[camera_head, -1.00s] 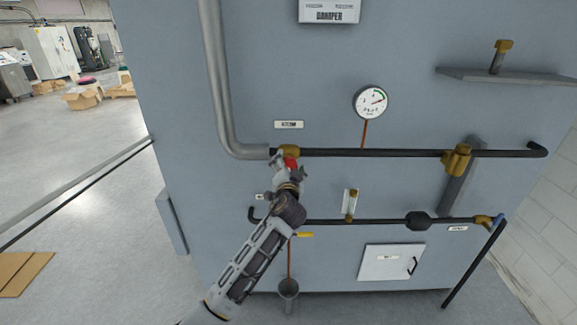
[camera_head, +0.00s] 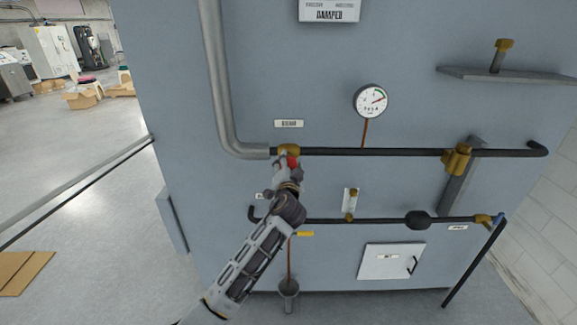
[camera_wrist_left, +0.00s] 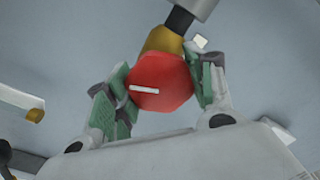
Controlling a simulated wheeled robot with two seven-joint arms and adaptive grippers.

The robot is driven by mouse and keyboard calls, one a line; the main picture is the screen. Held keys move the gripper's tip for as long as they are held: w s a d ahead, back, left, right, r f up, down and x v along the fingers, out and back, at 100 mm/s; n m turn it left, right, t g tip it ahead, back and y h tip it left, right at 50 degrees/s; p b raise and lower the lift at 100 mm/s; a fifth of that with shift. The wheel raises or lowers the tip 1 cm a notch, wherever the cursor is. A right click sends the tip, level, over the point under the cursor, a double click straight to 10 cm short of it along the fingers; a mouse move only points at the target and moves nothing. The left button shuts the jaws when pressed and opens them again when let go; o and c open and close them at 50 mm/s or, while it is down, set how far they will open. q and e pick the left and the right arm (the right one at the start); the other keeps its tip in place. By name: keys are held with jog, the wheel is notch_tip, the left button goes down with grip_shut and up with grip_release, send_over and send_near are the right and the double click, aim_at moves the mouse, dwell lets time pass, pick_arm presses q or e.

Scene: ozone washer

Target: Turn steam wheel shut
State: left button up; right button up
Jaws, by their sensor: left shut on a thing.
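The steam wheel (camera_head: 293,162) is a small red handwheel on a brass valve (camera_head: 288,150) in the upper pipe, below a small label. In the left wrist view the red wheel (camera_wrist_left: 160,82) fills the space between the fingers, with a white mark on its face and the brass body (camera_wrist_left: 163,40) behind it. My left gripper (camera_head: 284,167) is shut on the wheel; its green-padded fingers (camera_wrist_left: 160,88) press on both sides of it. In the head view the gripper hides part of the wheel. My right gripper is not in view.
A pressure gauge (camera_head: 371,100) sits above the black upper pipe (camera_head: 370,152). A lower pipe (camera_head: 365,221) with a yellow lever (camera_head: 305,234) runs below.

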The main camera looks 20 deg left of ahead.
pick_arm(q)
jog(key=m, duration=1.5)
jog(key=shift+m, duration=0.3)
jog(key=m, duration=0.4)
jog(key=shift+f+m, duration=0.1)
jog(key=shift+m, duration=0.2)
jog(key=m, duration=1)
jog(key=shift+f, duration=0.1)
jog(key=m, duration=0.9)
jog(key=shift+m, duration=0.3)
